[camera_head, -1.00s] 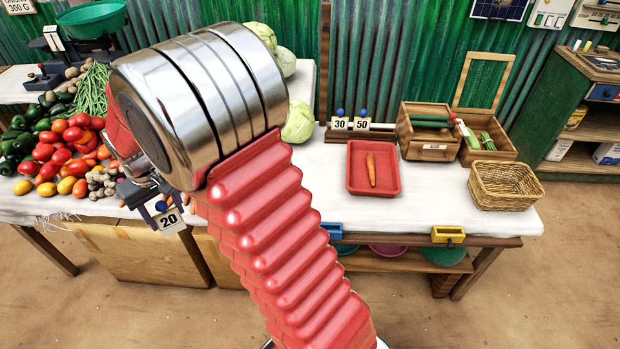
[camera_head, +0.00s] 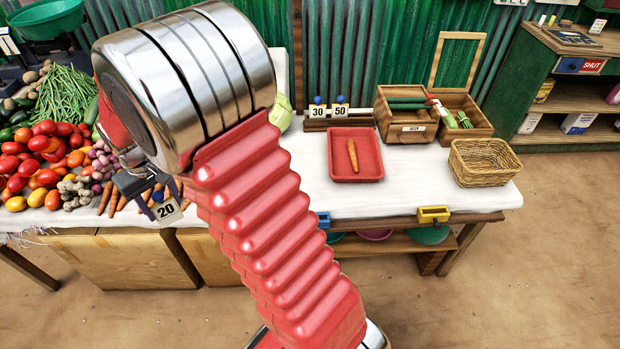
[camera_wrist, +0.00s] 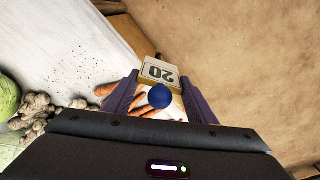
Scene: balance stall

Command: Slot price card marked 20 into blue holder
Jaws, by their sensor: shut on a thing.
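The price card marked 20 (camera_head: 166,209) hangs below my gripper (camera_head: 155,196), in front of the table's front edge at the left. My gripper is shut on the card's blue knob. In the wrist view the card (camera_wrist: 160,72) lies beyond the blue knob (camera_wrist: 160,96), which is between the fingers of my gripper (camera_wrist: 159,98). The blue holder (camera_head: 324,220) is fixed at the table's front edge, right of my arm and apart from the card. My arm hides part of the table edge between them.
A yellow holder (camera_head: 433,214) is on the same edge, further right. Cards 30 and 50 (camera_head: 329,111) stand in a rack at the back. A red tray (camera_head: 355,155) with a carrot and a wicker basket (camera_head: 484,162) stand on the table. Vegetables (camera_head: 45,160) fill the left.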

